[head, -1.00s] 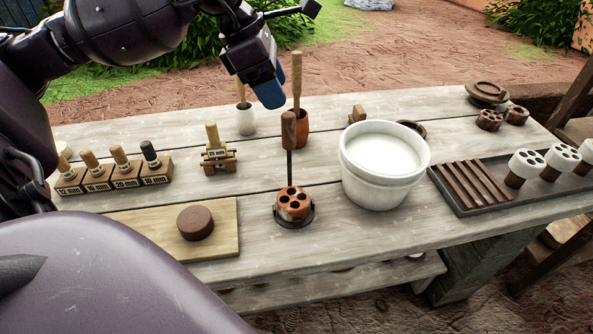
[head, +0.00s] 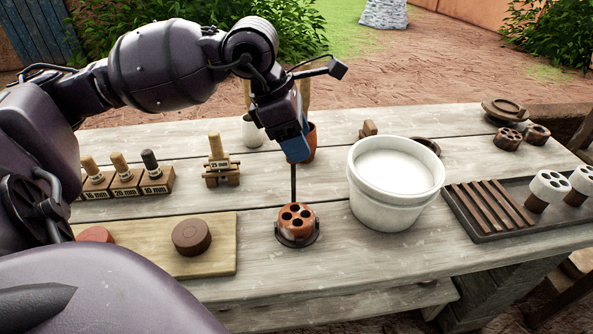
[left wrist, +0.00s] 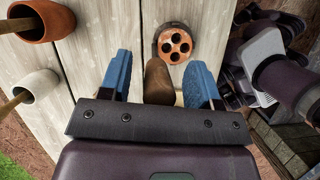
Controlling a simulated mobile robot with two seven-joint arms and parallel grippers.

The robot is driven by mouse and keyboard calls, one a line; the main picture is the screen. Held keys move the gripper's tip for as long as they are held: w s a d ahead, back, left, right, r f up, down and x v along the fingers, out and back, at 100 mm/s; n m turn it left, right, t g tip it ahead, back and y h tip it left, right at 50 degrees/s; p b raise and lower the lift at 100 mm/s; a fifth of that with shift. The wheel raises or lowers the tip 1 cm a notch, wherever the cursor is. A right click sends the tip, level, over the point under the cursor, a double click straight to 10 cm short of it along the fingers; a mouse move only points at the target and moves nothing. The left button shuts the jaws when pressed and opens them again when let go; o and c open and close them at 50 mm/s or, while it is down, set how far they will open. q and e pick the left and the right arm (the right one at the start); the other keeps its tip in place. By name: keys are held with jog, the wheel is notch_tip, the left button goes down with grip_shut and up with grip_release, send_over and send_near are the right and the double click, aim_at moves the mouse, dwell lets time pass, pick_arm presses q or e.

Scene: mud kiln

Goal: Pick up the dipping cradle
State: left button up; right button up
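The dipping cradle (head: 294,183) stands upright on the table, its thin dark rod rising from a ring. A brown piece with several holes (head: 297,220) sits in the ring; it also shows in the left wrist view (left wrist: 175,43). My left gripper (head: 295,152) is above the cradle and hides its wooden handle in the head view. In the left wrist view my left gripper (left wrist: 158,78) is open, with one blue finger on each side of the handle (left wrist: 158,82), with gaps between.
A white bucket of pale liquid (head: 397,180) stands right of the cradle. A slatted dark tray (head: 470,222) is farther right. A board (head: 222,258) with brown discs lies left. Behind are a terracotta pot (left wrist: 42,20) and a white pot (left wrist: 38,86) with handles in them.

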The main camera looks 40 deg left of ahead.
pick_arm(q)
jog(key=c, duration=0.9)
jog(key=shift+c, duration=0.2)
jog(key=shift+r, duration=0.1)
notch_tip(320, 180, up, 20)
jog(key=p, duration=0.2)
